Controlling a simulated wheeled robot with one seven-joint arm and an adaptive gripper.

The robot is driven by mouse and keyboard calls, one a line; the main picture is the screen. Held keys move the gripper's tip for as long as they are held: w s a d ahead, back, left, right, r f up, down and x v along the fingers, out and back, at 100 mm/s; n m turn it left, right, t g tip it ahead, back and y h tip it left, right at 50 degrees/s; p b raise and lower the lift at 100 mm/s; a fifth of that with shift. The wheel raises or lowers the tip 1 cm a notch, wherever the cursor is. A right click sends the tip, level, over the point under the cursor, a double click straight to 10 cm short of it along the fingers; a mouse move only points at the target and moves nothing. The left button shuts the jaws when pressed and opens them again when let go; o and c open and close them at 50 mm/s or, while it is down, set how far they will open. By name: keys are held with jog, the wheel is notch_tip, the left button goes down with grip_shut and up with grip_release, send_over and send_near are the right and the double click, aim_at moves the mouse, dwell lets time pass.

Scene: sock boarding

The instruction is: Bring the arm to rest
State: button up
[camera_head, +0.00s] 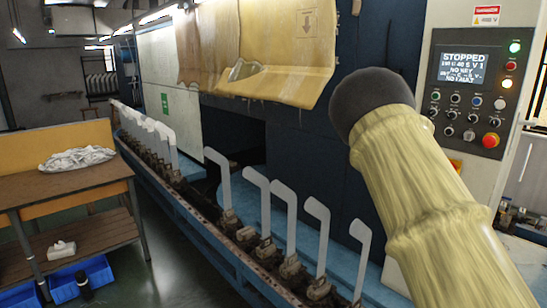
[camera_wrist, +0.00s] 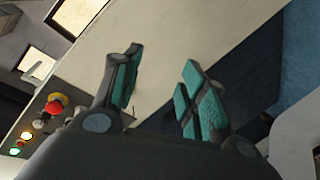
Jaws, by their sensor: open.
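My gripper (camera_wrist: 160,92) shows in the wrist view with its two teal-padded fingers apart and nothing between them. It is open and empty. Behind the fingers lie a pale panel and a dark blue surface. In the head view my arm, in a pale yellow sleeve with a dark rounded end, rises at the right in front of the machine. My gripper does not show in the head view.
Flat white sock boards (camera_head: 291,215) stand in a row along the blue machine (camera_head: 215,255). A control panel (camera_head: 466,85) reads "STOPPED"; its red stop button (camera_wrist: 55,104) shows in the wrist view. A wooden bench (camera_head: 70,188) holds a white cloth pile (camera_head: 77,158). Open floor lies between bench and machine.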

jog(key=s+a+f+g+y, duration=0.2)
jog(key=s+a+f, duration=0.2)
jog(key=s+f, duration=0.45)
jog(key=s+a+f+g+y, duration=0.1)
jog(key=s+a+f+g, duration=0.3)
jog(key=f, duration=0.8)
jog(key=s+a+f+g+y, duration=0.1)
jog(key=s+a+f+y, duration=0.1)
jog(key=s+a+f, duration=0.55)
jog(key=s+a+f+g+y, duration=0.1)
jog(key=s+a+f, duration=0.3)
jog(key=s, duration=0.5)
jog(key=s+a+f+g+y+b, duration=0.1)
jog(key=s+a+f+g, duration=0.2)
jog(key=s, duration=0.6)
jog(key=s+a+f+g+y, duration=0.2)
jog(key=s+a+f, duration=0.5)
jog(key=s+a, duration=0.1)
jog(key=shift+s+a+b, duration=0.2)
jog(key=shift+s+b, duration=0.1)
jog(key=shift+s, duration=0.3)
